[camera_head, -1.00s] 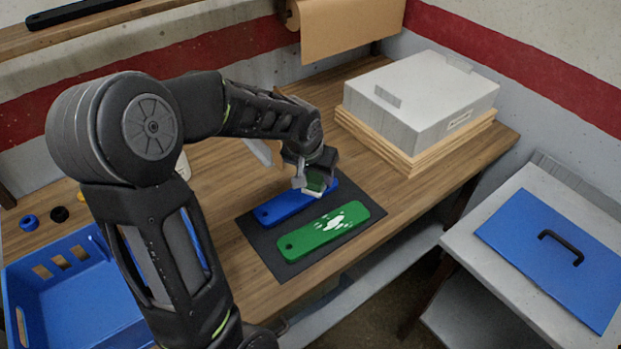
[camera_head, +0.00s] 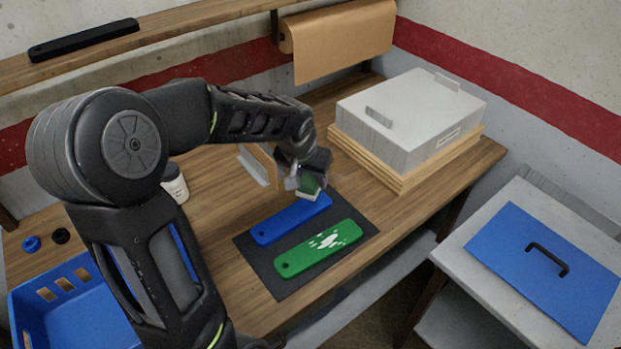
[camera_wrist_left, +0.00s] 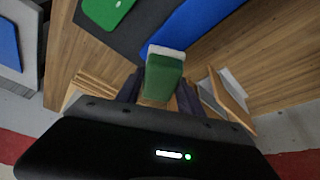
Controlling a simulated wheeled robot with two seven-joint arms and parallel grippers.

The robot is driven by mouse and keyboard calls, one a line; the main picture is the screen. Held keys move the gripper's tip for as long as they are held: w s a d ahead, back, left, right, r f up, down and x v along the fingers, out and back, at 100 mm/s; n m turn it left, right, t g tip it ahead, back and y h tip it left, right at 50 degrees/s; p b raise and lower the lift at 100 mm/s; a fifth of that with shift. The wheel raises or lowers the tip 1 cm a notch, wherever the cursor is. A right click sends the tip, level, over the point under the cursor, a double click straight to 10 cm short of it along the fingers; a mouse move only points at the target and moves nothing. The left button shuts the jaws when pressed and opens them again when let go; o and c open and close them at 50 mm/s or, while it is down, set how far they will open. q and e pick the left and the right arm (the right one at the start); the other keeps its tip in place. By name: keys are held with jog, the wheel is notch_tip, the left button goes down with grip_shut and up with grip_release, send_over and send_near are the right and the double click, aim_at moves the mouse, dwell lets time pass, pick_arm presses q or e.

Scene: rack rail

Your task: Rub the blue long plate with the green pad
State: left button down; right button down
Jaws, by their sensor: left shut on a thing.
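The blue long plate (camera_head: 290,219) lies on a dark mat (camera_head: 357,214), behind a green long plate (camera_head: 318,249) that bears white marks. No white marks show on the visible part of the blue plate. My left gripper (camera_head: 307,182) is shut on the green pad (camera_head: 309,187), which has a pale underside, at the right end of the blue plate. The left wrist view shows the pad (camera_wrist_left: 163,76) between the fingers, its white edge by the blue plate (camera_wrist_left: 205,25). I cannot tell whether they touch. My right gripper is not in view.
A grey lidded box (camera_head: 411,118) on wooden boards stands at the back right. A blue basket (camera_head: 75,312), a jar (camera_head: 174,184) and small rings are at the left. A side table holds a blue panel (camera_head: 548,270) with a black handle.

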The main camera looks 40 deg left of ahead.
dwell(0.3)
pick_arm(q)
jog(key=shift+r+p, duration=0.8)
jog(key=shift+r, duration=0.75)
